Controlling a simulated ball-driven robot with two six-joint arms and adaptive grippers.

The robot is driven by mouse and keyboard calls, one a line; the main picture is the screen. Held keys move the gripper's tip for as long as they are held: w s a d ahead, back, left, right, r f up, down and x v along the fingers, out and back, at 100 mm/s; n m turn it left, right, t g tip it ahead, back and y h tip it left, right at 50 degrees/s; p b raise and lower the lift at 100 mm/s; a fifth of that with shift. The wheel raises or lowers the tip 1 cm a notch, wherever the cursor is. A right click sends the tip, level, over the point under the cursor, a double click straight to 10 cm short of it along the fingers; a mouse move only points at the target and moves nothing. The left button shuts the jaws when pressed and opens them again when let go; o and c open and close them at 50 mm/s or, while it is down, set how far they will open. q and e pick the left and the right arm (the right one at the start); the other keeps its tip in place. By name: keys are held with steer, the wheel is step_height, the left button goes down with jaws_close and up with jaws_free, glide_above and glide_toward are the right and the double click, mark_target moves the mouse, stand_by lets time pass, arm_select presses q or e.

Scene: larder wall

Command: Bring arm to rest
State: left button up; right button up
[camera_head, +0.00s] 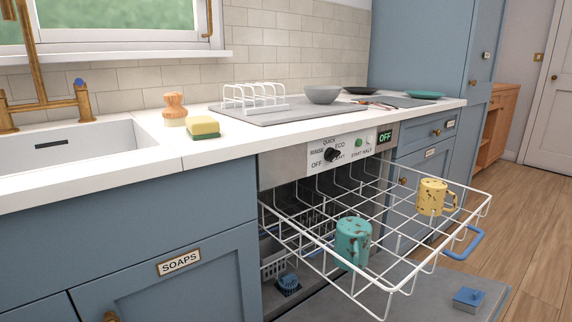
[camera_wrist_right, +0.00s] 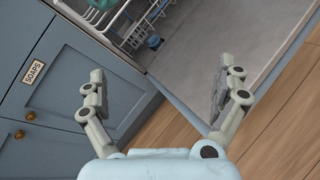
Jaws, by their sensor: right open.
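My right gripper (camera_wrist_right: 157,97) shows in the right wrist view with its two fingers spread wide and nothing between them. It hangs in front of the blue cabinet and the open dishwasher door, apart from both as far as I can tell. Neither of my grippers shows in the head view. The dishwasher's upper rack (camera_head: 405,262) is pulled out, with a teal speckled mug (camera_head: 352,242) and a yellow speckled mug (camera_head: 432,197) in it.
The dishwasher door (camera_head: 420,295) lies open low down, with a blue-lidded dispenser (camera_head: 468,299) on it. The blue rack handle (camera_head: 462,243) sticks out. The "SOAPS" cabinet (camera_head: 190,285) is closed. A sponge (camera_head: 203,127) and a grey bowl (camera_head: 323,94) stand on the counter.

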steer(key=s+d+f+m+g+h+p, duration=0.1)
steer(key=s+d+f+m+g, duration=0.2)
steer(key=s+f+m, duration=0.6)
steer(key=s+d+f+m+g+h+p, duration=0.25)
steer(key=s+f+m+g, duration=0.2)
steer(key=s+f, duration=0.45)
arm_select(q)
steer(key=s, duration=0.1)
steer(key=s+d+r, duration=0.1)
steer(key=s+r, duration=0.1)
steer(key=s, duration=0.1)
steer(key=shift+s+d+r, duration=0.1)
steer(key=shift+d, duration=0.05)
arm_select(e)
steer(key=s+d+f+m+g, duration=0.1)
steer(key=s+f+m+g, duration=0.2)
steer(key=s+f+m, duration=0.2)
steer(key=s+d+f+m+g, duration=0.1)
steer(key=s+f+m+g, duration=0.2)
steer(key=s+m, duration=0.9)
steer(key=s+f, duration=0.2)
steer(key=s, duration=0.5)
steer(key=shift+d+f, duration=0.15)
steer(key=shift+f, duration=0.1)
steer(key=shift+g, duration=0.25)
